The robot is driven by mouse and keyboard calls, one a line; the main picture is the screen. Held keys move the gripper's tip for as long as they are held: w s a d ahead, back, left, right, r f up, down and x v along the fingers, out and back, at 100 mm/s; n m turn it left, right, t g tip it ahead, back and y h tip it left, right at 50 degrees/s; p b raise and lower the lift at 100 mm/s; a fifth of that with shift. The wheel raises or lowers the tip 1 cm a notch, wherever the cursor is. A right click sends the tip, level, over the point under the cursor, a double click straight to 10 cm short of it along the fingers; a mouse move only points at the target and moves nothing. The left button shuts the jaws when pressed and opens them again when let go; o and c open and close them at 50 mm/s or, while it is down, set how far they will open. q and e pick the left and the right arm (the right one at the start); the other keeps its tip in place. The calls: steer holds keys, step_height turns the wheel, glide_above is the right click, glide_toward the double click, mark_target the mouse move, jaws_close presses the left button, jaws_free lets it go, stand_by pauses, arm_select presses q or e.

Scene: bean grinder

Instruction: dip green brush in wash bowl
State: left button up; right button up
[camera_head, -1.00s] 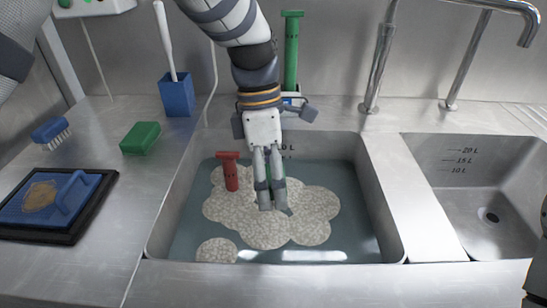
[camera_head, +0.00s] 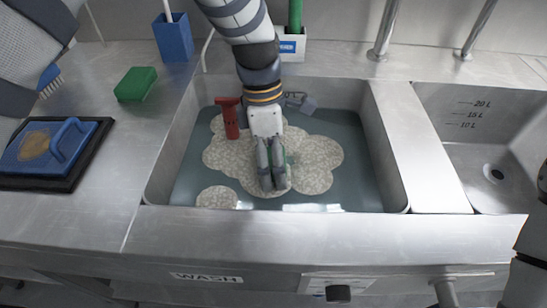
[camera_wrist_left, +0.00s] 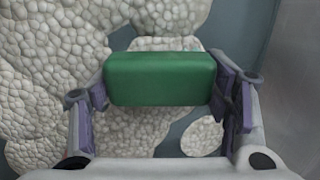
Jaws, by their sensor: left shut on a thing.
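The wash bowl (camera_head: 300,92) is the left steel basin, labelled WASH on the front panel. It holds blue-grey water with patches of pale foam. My left gripper (camera_head: 272,180) points down into it from above, over the foam. It is shut on a green block, which I take for the green brush (camera_wrist_left: 160,79); in the left wrist view it lies between both fingers. In the head view the fingers hide most of it. Its bristles are not clearly visible, and I cannot tell whether it touches the water. My right gripper is out of frame; only part of that arm shows at the right edge.
A red-handled tool (camera_head: 230,120) stands in the bowl, left of my gripper. A green block (camera_head: 135,84), a blue holder (camera_head: 173,40) and a blue-handled tool on a dark tray (camera_head: 88,168) are on the left counter. An empty basin (camera_head: 500,150) is at right.

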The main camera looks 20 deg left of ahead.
arm_select(q)
step_height(320, 180, up, 9)
steer(key=shift+r+p, duration=0.1)
steer(key=shift+p, duration=1.1)
step_height(320, 180, up, 8)
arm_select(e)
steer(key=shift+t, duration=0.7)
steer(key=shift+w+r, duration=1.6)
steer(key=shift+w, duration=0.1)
